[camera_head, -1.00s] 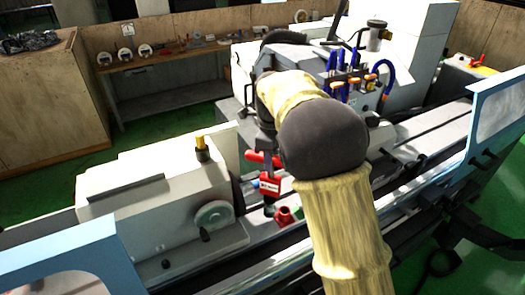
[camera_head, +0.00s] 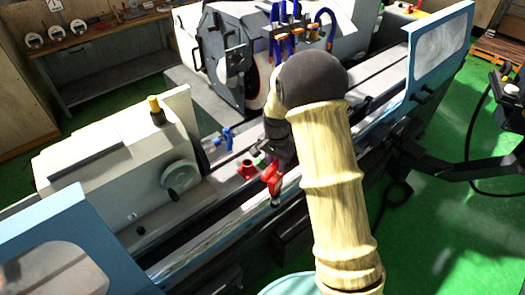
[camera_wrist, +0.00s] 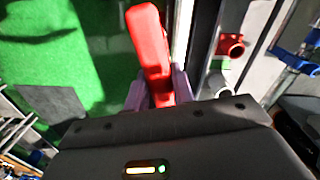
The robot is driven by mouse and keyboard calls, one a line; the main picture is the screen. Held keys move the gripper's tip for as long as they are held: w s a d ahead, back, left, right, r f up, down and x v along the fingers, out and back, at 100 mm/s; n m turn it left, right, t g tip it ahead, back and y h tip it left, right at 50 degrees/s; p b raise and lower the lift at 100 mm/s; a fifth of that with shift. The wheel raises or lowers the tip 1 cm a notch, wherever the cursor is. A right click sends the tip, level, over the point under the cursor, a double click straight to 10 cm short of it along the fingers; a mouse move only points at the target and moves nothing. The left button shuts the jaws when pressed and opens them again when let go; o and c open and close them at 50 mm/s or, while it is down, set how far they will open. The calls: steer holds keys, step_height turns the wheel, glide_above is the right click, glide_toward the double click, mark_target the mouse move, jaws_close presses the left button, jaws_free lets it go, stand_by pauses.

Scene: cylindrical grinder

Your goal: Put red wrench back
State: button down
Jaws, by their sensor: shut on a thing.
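The red wrench (camera_wrist: 150,45) is between the two purple fingers of my gripper (camera_wrist: 158,92) in the wrist view. The gripper is shut on it, and one end sticks out beyond the fingers. In the head view the wrench (camera_head: 272,180) hangs tilted by the machine's front rail, below my dark gripper. My arm hides part of the gripper there. A small red open-topped holder (camera_head: 247,170) sits on the machine bed just left of the wrench. This holder also shows right of the wrench in the wrist view (camera_wrist: 231,47), apart from it.
A blue valve-like fitting (camera_head: 222,138) stands on the bed behind the holder. The tailstock block (camera_head: 110,160) is at left and the grinding wheel head (camera_head: 235,55) behind. Blue guards (camera_head: 440,50) stand at the bed's ends. Green floor (camera_head: 430,240) is open at front right.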

steer(key=d+f+n+b, duration=0.2)
steer(key=f+b, duration=0.2)
steer(key=f, duration=0.3)
steer(key=s+d+f+n+b, duration=0.1)
steer(key=d+f+n+b, duration=0.2)
steer(key=f, duration=0.4)
steer(key=d+f+n+b, duration=0.2)
steer(key=f+b, duration=0.3)
steer(key=f, duration=0.3)
steer(key=shift+s+d+n, duration=0.3)
steer(key=shift+s+d, duration=0.1)
steer(key=shift+d, duration=0.05)
